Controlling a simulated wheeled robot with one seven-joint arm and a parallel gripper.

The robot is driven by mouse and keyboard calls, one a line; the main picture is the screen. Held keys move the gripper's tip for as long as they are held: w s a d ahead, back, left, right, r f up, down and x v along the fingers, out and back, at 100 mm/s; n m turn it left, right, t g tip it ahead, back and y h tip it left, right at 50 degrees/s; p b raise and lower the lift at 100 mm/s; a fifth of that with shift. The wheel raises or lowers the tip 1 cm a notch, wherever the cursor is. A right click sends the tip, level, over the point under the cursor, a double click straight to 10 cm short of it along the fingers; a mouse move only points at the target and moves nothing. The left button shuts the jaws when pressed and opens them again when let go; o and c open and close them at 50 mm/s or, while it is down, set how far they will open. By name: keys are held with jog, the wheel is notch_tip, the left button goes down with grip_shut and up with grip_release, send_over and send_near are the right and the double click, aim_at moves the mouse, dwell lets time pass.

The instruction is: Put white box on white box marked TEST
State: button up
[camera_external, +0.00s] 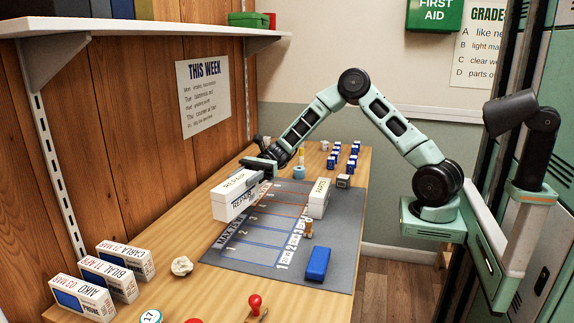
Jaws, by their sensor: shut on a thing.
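My gripper (262,167) is shut at the far right end of a white box (232,208) lettered REPAIR, near the left edge of the grey mat. It appears shut on white box material there, but the fingertips are partly hidden. I cannot tell whether this is one box or two stacked closely. Another white box (318,203), whose top label seems to read PARTS, stands at the mat's right side. I cannot make out the word TEST on any box.
The grey mat (250,254) has marked rows. A blue block (317,264) and a small wooden figure (308,229) are on its near right. Several named white boxes (125,262) stand at the left front. Several small blue items (333,161) stand at the back. A red-knobbed stamp (254,304) is in front.

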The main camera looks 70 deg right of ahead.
jog(key=w+d+r+m+t+h+p, duration=0.1)
jog(key=w+d+r+m+t+h, duration=0.15)
jog(key=w+d+r+t, duration=0.4)
jog(key=w+d+r+m+t+h+p, duration=0.1)
jog(key=d+m+t+h, duration=0.2)
jog(key=d, duration=0.6)
notch_tip(320, 180, down, 10)
jog(key=m, duration=0.1)
jog(key=shift+d, duration=0.45)
jog(key=shift+f+m+t+y, duration=0.15)
jog(key=shift+m+t+y, duration=0.1)
jog(key=shift+f+b, duration=0.3)
jog(key=shift+f, duration=0.2)
jog(key=o, duration=1.2)
